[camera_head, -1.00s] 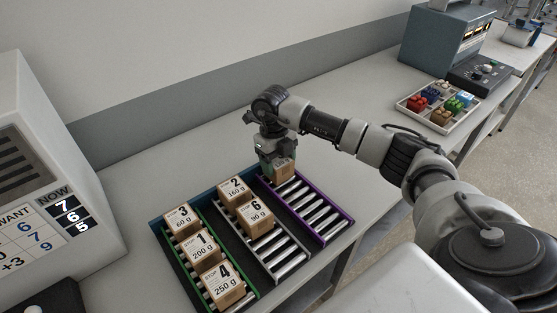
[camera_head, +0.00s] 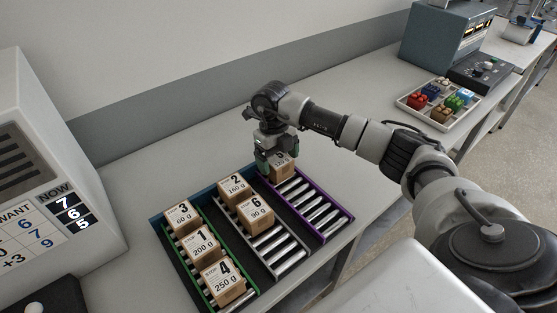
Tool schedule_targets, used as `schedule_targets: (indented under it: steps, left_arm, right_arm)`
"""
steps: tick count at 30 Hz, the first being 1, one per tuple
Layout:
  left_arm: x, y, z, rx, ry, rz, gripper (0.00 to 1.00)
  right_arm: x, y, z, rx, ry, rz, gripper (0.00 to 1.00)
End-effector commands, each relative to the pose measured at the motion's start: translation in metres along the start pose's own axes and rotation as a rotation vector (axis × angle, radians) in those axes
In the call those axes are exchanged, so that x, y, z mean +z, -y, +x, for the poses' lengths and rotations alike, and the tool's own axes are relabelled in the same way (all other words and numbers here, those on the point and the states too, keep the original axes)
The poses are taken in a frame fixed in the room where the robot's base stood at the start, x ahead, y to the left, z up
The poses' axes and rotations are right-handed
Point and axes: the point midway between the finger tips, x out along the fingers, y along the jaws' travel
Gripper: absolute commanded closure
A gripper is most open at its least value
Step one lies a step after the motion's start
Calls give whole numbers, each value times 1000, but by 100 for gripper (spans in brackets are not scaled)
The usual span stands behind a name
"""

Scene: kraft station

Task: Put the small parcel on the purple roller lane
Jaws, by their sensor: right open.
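The small parcel (camera_head: 283,171), a brown box with a white label, sits at the upper end of the purple roller lane (camera_head: 317,215). Its label is partly hidden by my gripper. My right gripper (camera_head: 268,168) is open, just left of the parcel and close to it; I cannot tell whether they touch. The lower rollers of the purple lane are bare. My left gripper is not in view.
The middle lane (camera_head: 285,263) holds parcels 2 (camera_head: 233,187) and 6 (camera_head: 256,213). The green lane (camera_head: 246,301) holds parcels 3 (camera_head: 182,215), 1 (camera_head: 202,244) and 4 (camera_head: 222,279). A display machine (camera_head: 45,150) stands left; a tray of coloured bricks (camera_head: 470,112) lies far right.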

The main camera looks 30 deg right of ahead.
Motion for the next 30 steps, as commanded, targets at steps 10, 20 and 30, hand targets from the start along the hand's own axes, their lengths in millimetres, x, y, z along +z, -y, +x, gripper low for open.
schedule_targets:
  steps: [10,20,30]
  left_arm:
    - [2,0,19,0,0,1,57]
    - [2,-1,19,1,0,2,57]
    - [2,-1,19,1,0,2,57]
  right_arm:
    - [1,0,-72,0,7,0,11]
    - [0,0,-111,0,2,0,11]
    - [0,0,-112,0,1,0,11]
